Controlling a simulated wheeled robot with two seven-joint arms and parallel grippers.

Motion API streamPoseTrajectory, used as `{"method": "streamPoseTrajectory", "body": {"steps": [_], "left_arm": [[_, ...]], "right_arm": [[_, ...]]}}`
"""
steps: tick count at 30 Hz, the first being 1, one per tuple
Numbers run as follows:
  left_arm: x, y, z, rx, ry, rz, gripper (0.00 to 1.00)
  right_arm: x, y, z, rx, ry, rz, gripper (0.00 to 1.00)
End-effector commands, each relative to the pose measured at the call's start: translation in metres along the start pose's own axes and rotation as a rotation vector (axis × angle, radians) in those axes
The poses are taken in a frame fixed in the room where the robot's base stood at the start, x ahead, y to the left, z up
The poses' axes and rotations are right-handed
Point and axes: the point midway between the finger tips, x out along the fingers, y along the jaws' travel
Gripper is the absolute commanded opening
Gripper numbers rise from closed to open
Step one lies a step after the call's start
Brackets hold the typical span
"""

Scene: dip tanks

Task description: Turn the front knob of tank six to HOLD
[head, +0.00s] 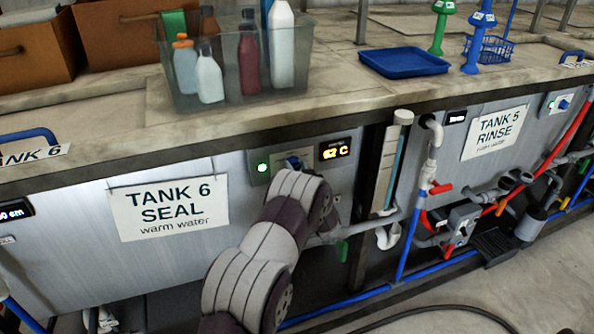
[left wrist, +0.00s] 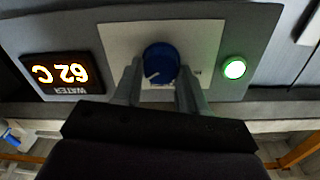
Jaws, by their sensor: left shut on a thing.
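Tank six (head: 90,235) has a white sign (head: 168,207) reading "TANK 6 SEAL warm water". Its front control panel (head: 262,182) is right of the sign, with a green lamp and a display reading 62 C. The blue knob (left wrist: 161,62) sits on a pale plate in the left wrist view, where the display text appears upside down. My left gripper (left wrist: 159,76) is shut on the knob, one finger on each side. The knob's white mark points to the lower left in that view. The plate's labels are unreadable. In the head view my left arm mostly hides the knob. My right gripper is not in view.
A clear bin of bottles (head: 222,98) and a blue tray (head: 404,62) stand on the counter above. Right of the panel are a vertical gauge tube (head: 396,160), pipes and valves, then tank five's sign (head: 494,132). A dark hose lies on the floor.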

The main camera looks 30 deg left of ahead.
Motion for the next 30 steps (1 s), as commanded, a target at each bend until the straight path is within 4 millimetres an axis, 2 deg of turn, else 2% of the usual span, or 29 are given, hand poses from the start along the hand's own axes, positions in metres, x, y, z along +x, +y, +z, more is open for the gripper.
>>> {"method": "streamPoseTrajectory", "body": {"steps": [8, 30], "left_arm": [[0.000, 0.000, 0.005, -0.172, 0.006, -0.001, 0.11], [0.000, -0.002, 0.009, -0.872, 0.029, -0.007, 0.11]], "right_arm": [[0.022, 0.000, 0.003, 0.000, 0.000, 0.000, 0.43], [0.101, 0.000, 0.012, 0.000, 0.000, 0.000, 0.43]]}}
